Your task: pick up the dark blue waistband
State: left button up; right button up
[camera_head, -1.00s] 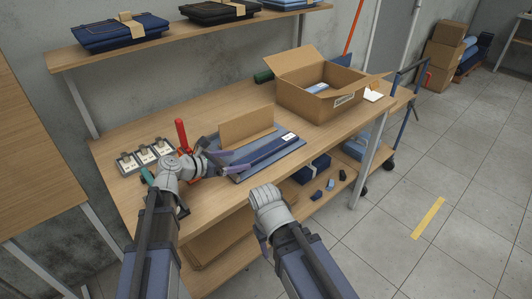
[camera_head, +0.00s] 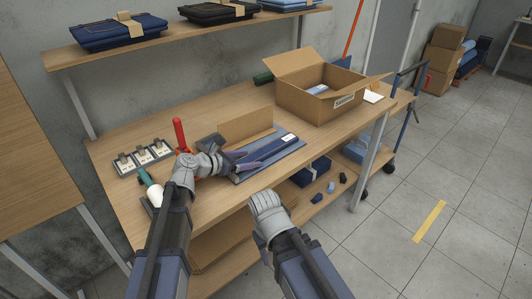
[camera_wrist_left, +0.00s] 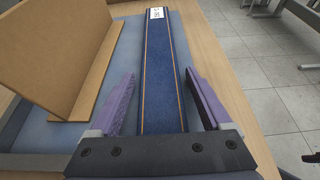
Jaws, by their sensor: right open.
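The dark blue waistband (camera_head: 272,150) is a long flat strip with orange stitching and a white label at its far end. It lies on a lighter blue cloth on the workbench. In the left wrist view the waistband (camera_wrist_left: 166,75) runs lengthwise between my left fingers. My left gripper (camera_head: 240,153) is open over its near part; in the left wrist view, the purple fingers of the left gripper (camera_wrist_left: 160,85) stand on either side of it, apart from it. My right gripper (camera_head: 266,203) is in front of the bench edge, away from the waistband; its fingers are hard to see.
A cardboard piece (camera_head: 245,125) stands upright behind the waistband, close on the left in the wrist view. An open carton (camera_head: 318,103) stands at the back right. A red-handled tool (camera_head: 181,135), a green-handled tool (camera_head: 147,178) and several small fixtures (camera_head: 146,157) are at the left.

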pick_arm(q)
jog(key=c, duration=1.2)
